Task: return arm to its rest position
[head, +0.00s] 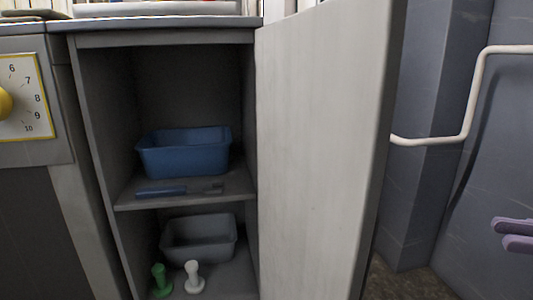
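My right gripper (504,234) shows only as two purple fingers at the right edge of the head view. The fingers lie close together, one above the other, and point left. No object shows between them, and the picture does not make clear whether they are parted or shut. The rest of that arm is outside the view. The gripper is well to the right of the open cabinet (185,38), in front of the blue-grey wall. My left gripper is not in view.
The pale cabinet door (320,150) stands open between cabinet and gripper. A blue bin (185,155) and a dark blue utensil (162,191) are on the upper shelf. Below are a grey bin (200,240), a green item (160,281) and a white item (194,278). A bent white rail (474,95) is on the right.

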